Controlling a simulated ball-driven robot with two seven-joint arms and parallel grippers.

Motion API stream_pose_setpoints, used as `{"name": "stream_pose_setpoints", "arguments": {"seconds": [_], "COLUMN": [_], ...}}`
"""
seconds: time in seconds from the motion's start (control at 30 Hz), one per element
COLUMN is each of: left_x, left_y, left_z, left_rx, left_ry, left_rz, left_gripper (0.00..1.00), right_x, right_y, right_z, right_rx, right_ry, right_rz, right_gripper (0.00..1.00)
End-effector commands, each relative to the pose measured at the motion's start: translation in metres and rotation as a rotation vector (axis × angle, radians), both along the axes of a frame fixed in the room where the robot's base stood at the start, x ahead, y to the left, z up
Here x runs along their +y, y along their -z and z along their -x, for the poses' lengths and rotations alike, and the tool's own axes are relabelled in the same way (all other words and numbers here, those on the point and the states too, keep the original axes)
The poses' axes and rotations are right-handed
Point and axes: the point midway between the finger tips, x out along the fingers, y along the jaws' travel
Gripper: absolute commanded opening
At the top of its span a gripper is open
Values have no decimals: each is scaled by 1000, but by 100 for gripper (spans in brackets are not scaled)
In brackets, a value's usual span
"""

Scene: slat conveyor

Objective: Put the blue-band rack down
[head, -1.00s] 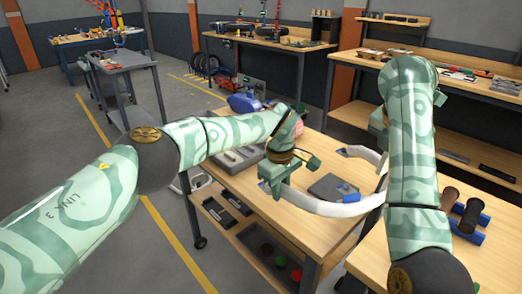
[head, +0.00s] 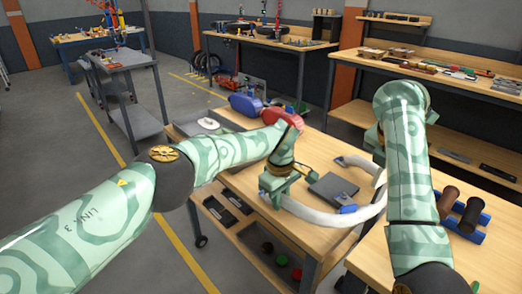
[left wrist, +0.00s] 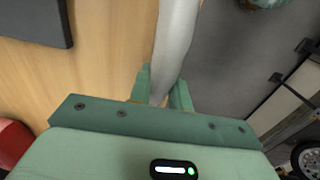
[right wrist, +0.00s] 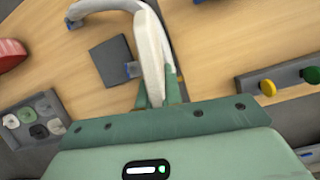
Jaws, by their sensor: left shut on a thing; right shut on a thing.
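The blue-band rack shows as a pale, curved, C-shaped bar (head: 318,216) with a blue band on its near side in the head view. It lies over the bench top (head: 240,183); I cannot tell whether it touches. My left gripper (head: 272,187) is shut on its near left end. In the left wrist view the jaws (left wrist: 162,98) close around the pale bar (left wrist: 175,45). My right gripper (right wrist: 158,98) is shut on the bar (right wrist: 150,50) in the right wrist view. In the head view my right arm hides that grip.
A dark grey plate (head: 333,189) lies within the bar's curve. A red object (head: 282,117) and a blue object (head: 246,104) stand behind my left gripper. Black items lie on the lower shelf (head: 255,239).

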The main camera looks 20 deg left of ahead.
Motion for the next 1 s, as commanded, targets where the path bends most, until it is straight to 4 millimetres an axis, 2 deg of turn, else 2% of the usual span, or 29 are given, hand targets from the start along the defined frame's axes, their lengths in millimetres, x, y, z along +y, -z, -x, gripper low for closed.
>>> {"name": "stream_pose_setpoints", "arguments": {"seconds": [0.03,0.07,0.13,0.67,0.77,1.0], "left_x": [5,5,5,1,1,4], "left_y": [4,6,5,0,-13,-68], "left_z": [-1,0,0,0,-1,2], "left_rx": [0,1,0,-1,-4,-3], "left_ry": [-6,-5,-5,-1,0,-1], "left_rz": [-8,-9,-7,-1,0,-1], "left_gripper": [0,22,41,41,41,41], "right_x": [-3,-3,-3,-1,-1,0], "right_y": [-2,-1,-1,2,2,2], "right_z": [-1,-1,-1,0,0,0], "right_rx": [-9,-7,-7,-2,-1,-1], "right_ry": [5,6,5,1,1,1], "right_rz": [6,5,4,1,0,0], "right_gripper": [0,10,29,29,29,29]}}
